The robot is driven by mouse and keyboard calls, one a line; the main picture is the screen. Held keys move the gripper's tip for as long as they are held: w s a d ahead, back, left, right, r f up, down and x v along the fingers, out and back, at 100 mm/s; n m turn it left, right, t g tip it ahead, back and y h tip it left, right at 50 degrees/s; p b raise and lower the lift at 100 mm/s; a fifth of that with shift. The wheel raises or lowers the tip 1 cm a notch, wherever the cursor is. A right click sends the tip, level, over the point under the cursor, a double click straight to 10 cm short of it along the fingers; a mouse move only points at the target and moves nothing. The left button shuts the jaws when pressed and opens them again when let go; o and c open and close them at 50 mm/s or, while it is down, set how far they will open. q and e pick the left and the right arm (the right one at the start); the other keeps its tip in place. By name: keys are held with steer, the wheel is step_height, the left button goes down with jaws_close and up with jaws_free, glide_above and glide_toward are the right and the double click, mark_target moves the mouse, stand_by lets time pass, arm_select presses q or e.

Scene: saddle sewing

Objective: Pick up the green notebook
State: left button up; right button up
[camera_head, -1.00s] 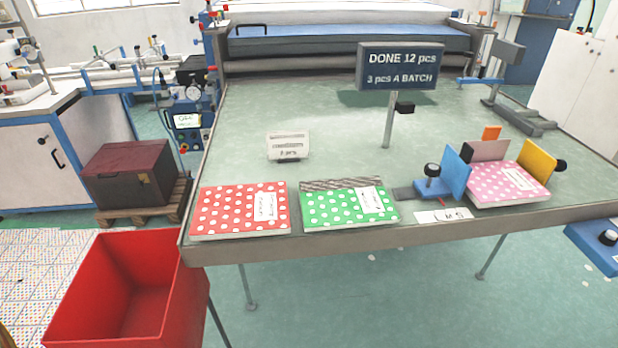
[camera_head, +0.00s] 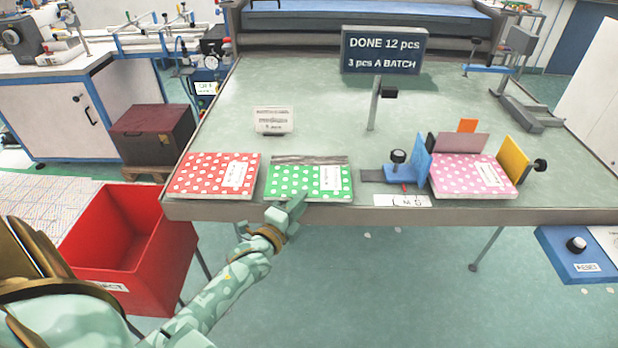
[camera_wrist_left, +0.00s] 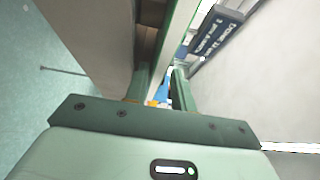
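The green notebook (camera_head: 308,182) with white dots and a white label lies flat at the table's front edge, its dark grey spine strip at the back. My left gripper (camera_head: 286,208) is at the front edge of the notebook, covering a little of its front left part. Its two fingers (camera_wrist_left: 162,85) stand apart in the left wrist view, with a gap between them. I cannot tell whether they touch the notebook. My right gripper is not in view.
A red dotted notebook (camera_head: 213,174) lies close on the left. A pink dotted notebook (camera_head: 470,176) sits among coloured plates on the right. A sign (camera_head: 384,51) stands behind. A red bin (camera_head: 125,230) is at the front left.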

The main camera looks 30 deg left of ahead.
mark_target(308, 187)
arm_select(q)
steer(key=w, duration=0.3)
steer(key=w+a+b, duration=0.1)
steer(key=w, duration=0.1)
steer(key=shift+w+f, duration=0.15)
steer(key=shift+w, duration=0.15)
steer(key=shift+s, duration=0.1)
jaws_close()
